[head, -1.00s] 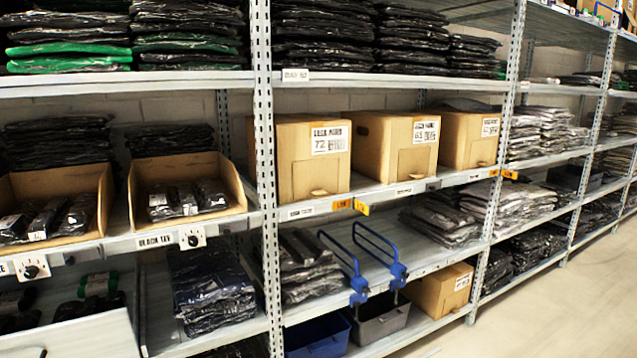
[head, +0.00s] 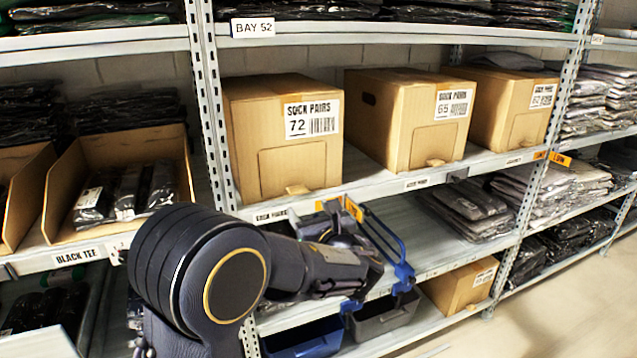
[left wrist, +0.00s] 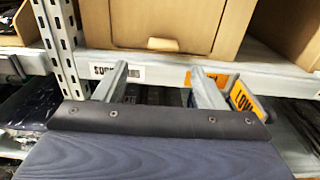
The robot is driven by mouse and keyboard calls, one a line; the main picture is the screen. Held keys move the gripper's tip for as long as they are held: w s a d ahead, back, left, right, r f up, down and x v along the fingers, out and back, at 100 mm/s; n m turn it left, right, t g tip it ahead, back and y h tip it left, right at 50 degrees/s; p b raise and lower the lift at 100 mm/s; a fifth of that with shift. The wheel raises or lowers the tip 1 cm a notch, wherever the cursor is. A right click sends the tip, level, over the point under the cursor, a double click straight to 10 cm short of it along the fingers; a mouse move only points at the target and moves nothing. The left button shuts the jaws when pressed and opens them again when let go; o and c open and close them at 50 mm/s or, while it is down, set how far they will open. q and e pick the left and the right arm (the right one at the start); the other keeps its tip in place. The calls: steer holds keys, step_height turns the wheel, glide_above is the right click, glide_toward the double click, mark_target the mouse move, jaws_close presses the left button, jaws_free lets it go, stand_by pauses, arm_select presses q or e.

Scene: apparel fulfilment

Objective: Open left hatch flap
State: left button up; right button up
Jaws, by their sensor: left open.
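The left sock-pairs box (head: 250,140), labelled 72, stands on the middle shelf. Its front hatch flap (head: 305,166) is closed, with a small tan pull tab (head: 297,190) at its lower edge. In the left wrist view the flap (left wrist: 165,20) and tab (left wrist: 163,44) show at top centre. My left gripper (left wrist: 158,70) is open and empty. Its two fingers point toward the shelf edge, below the tab and apart from it. In the head view my left gripper (head: 338,214) is partly hidden by its own arm. My right gripper is not in view.
Two more sock boxes, 65 (head: 405,120) and 62 (head: 508,108), stand to the right. A metal upright (head: 210,110) stands left of box 72. Orange tags (head: 353,208) and a blue-handled frame (head: 402,268) are near my gripper. The aisle floor (head: 560,300) is clear.

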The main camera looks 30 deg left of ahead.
mark_target(299, 193)
arm_select(q)
steer(key=x, duration=0.7)
steer(key=shift+w+a+r, duration=0.1)
steer(key=shift+w+r, duration=0.15)
steer(key=shift+w, duration=0.2)
